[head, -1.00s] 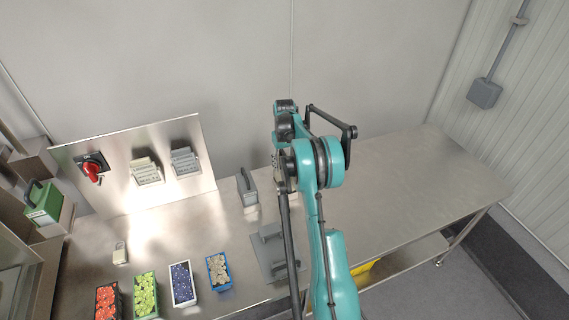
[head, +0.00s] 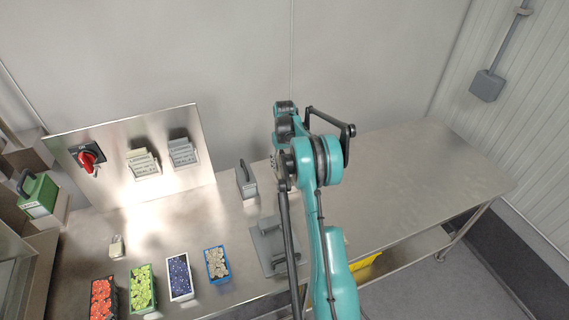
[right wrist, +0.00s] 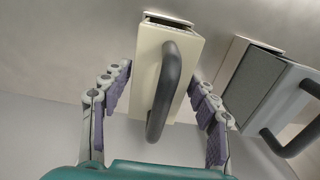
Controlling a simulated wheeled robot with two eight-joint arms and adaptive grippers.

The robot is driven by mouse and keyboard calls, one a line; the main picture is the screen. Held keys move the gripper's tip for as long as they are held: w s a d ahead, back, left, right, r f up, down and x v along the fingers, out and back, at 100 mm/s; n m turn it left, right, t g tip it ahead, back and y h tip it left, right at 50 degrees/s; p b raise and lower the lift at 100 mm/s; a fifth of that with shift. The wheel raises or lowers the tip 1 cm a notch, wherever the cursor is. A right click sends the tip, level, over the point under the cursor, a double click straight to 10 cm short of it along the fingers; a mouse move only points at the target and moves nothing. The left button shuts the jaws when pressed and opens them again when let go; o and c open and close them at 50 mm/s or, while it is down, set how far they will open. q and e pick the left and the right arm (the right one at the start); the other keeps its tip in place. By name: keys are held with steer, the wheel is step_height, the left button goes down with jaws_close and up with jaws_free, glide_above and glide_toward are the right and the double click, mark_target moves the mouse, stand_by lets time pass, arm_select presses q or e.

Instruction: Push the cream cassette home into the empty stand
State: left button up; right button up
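The cream cassette (right wrist: 151,58) shows in the right wrist view with its dark handle (right wrist: 167,88) facing me. My right gripper (right wrist: 160,105) is open, one finger on each side of the cassette; a gap shows on the left, and I cannot tell whether the right finger touches. In the head view my right arm hides the cream cassette and the gripper. A grey stand-like fixture (head: 267,246) lies on the table, partly behind the arm; I cannot tell whether it is the empty stand. My left gripper is not in view.
A grey cassette (head: 246,182) with a dark handle stands near the wall; a grey one also shows in the right wrist view (right wrist: 262,85). Several small bins (head: 181,278), a panel with a red switch (head: 89,157) and a green cassette (head: 40,196) are left. The table's right half (head: 430,180) is clear.

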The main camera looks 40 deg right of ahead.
steer(key=shift+o, duration=0.3)
step_height(320, 180, up, 12)
steer(key=shift+r, duration=0.1)
stand_by(0.4)
stand_by(0.5)
